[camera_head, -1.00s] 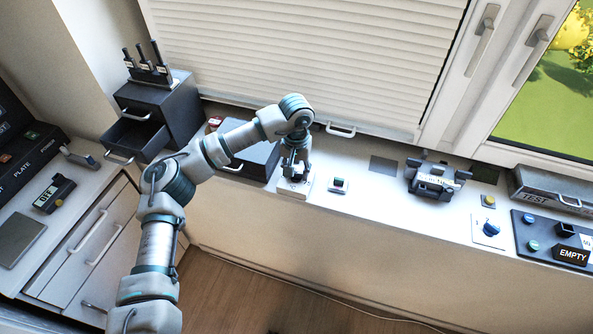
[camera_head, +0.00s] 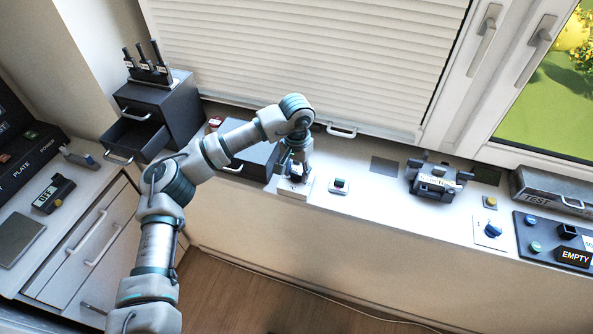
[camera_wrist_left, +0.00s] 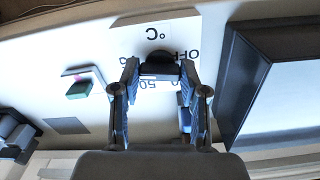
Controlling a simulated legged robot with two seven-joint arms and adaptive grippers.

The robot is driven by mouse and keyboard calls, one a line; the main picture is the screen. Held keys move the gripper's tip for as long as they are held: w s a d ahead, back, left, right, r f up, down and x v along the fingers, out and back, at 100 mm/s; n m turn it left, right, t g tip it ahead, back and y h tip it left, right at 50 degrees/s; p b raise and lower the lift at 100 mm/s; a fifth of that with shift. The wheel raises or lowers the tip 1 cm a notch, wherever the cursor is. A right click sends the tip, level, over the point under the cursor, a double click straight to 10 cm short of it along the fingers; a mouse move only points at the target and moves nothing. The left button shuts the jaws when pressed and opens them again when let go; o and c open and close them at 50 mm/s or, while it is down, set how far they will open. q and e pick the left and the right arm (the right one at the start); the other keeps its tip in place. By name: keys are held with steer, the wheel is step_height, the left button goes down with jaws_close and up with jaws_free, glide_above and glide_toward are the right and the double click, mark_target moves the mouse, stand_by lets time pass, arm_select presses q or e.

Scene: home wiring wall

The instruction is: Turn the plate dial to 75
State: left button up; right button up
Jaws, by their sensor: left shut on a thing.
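A dark round dial (camera_wrist_left: 160,64) sits on a white face plate (camera_wrist_left: 158,33) in the left wrist view. The face is marked "°C", "OFF" and "50", with another number partly hidden by a finger. The same face plate (camera_head: 288,191) lies on the white sill in the head view, under my left gripper (camera_head: 296,174). In the left wrist view, my left gripper (camera_wrist_left: 158,72) has one finger on each side of the dial and is shut on it. The dial's pointer is hard to make out. My right gripper is not in view.
A small device with a green button (camera_head: 339,186) stands just right of the face plate. A dark box (camera_head: 256,158) is close behind on the left. A blue knob (camera_head: 493,230) and a dark panel (camera_head: 540,238) lie farther right. An open drawer (camera_head: 133,139) is at left.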

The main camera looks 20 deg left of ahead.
mark_target(297, 172)
arm_select(q)
steer(key=o, duration=0.9)
steer(key=shift+w+r, duration=0.2)
steer(key=shift+o, duration=1.2)
steer(key=shift+f, duration=0.2)
step_height(297, 172, up, 12)
